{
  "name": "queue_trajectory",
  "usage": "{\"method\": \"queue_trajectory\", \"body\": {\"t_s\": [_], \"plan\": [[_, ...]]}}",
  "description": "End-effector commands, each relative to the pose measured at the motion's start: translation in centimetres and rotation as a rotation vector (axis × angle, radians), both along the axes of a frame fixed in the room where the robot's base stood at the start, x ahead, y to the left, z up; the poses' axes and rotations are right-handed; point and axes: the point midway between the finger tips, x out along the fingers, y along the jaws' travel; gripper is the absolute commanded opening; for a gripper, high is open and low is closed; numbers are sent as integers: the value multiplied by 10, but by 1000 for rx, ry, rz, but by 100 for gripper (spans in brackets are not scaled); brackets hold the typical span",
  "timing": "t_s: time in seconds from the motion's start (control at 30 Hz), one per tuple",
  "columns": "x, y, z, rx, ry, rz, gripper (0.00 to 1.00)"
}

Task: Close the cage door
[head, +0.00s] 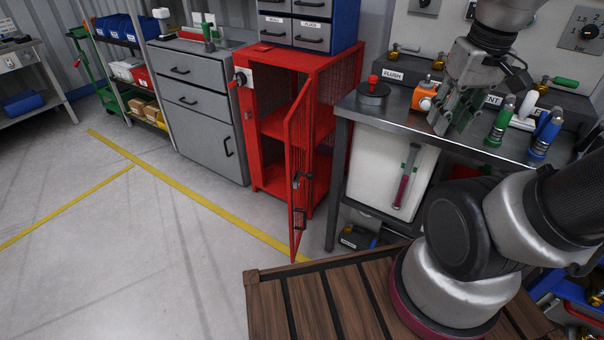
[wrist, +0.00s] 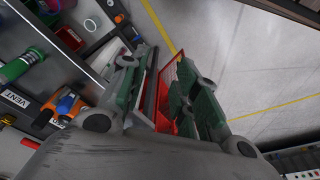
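The red cage (head: 268,115) stands on the floor between the grey drawer cabinet and the workbench. Its red mesh door (head: 297,170) is open and swung out toward me, with a dark latch handle on it. The inside shows a red shelf and looks empty. My gripper (head: 456,118) is over the workbench, to the right of the cage and well apart from the door. In the wrist view my gripper (wrist: 158,80) has its fingers spread with nothing held. Part of the red cage (wrist: 168,82) shows beyond and between the fingers in that view; they partly hide it.
Floor left of the door is clear. A wooden slatted platform (head: 290,305) lies in front.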

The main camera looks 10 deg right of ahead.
Motion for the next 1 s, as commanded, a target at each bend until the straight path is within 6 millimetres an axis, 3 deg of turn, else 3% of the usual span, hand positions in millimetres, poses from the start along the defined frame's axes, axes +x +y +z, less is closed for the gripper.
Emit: {"method": "queue_trajectory", "body": {"t_s": [0.03, 0.13, 0.37, 0.57, 0.8, 0.9, 1.0], "plan": [[7, -1, -14, 20, 71, -24, 15], [23, 4, -39, 82, 178, -82, 0], [66, 28, -108, 279, 378, -318, 0], [110, 56, -183, 464, 517, -633, 0], [171, 89, -282, 668, 623, -1114, 0], [203, 99, -317, 745, 634, -1324, 0], [244, 106, -333, 834, 608, -1520, 0]]}}
